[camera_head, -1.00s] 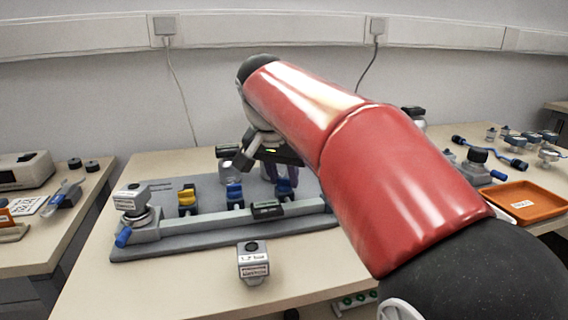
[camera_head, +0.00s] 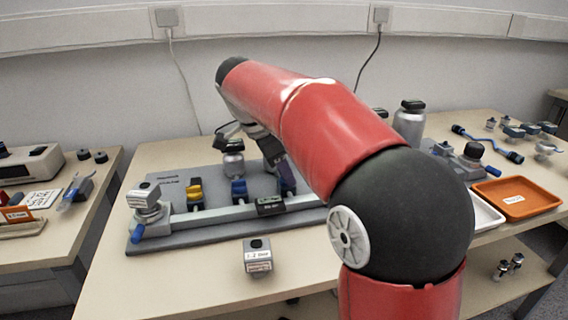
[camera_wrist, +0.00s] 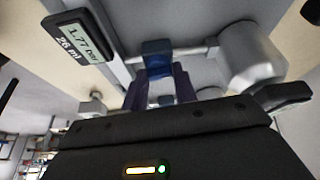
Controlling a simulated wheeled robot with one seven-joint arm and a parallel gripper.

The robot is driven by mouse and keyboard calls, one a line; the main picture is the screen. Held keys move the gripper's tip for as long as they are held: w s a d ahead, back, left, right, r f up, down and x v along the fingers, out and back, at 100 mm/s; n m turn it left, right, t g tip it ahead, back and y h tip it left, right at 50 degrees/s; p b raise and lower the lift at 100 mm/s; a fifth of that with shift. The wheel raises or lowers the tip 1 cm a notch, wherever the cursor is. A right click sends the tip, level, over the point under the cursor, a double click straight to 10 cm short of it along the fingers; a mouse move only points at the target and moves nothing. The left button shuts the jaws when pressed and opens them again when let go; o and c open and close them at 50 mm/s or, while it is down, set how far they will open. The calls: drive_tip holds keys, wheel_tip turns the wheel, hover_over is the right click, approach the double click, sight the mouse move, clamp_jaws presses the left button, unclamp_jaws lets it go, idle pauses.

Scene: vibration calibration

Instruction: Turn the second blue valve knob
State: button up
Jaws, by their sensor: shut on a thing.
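The valve rig, a grey board (camera_head: 185,240) with a silver pipe, lies on the table. It carries a yellow knob (camera_head: 195,193), a first blue knob (camera_head: 239,188) and, to its right, a second blue knob (camera_head: 288,184), partly hidden by my fingers. My gripper (camera_head: 281,170) reaches down onto this second blue knob from above. In the wrist view, the blue knob (camera_wrist: 157,56) sits at the tips of my two dark purple fingers (camera_wrist: 160,78), which are shut on it.
A small labelled box (camera_head: 258,256) stands before the board. A silver regulator (camera_head: 146,205) is at the board's left end. A silver canister (camera_head: 409,122), a white tray (camera_head: 487,214) and an orange tray (camera_head: 517,199) stand to the right.

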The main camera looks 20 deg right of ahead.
drive_tip(key=shift+m, duration=0.6)
drive_tip(key=o, duration=1)
drive_tip(key=shift+c, duration=0.2)
drive_tip(key=p+v, duration=0.1)
drive_tip(key=v, duration=0.6)
drive_tip(key=shift+w+r+p, duration=0.2)
drive_tip(key=shift+r+p, duration=0.15)
drive_tip(key=shift+p, duration=0.05)
drive_tip(key=shift+s+a, duration=0.1)
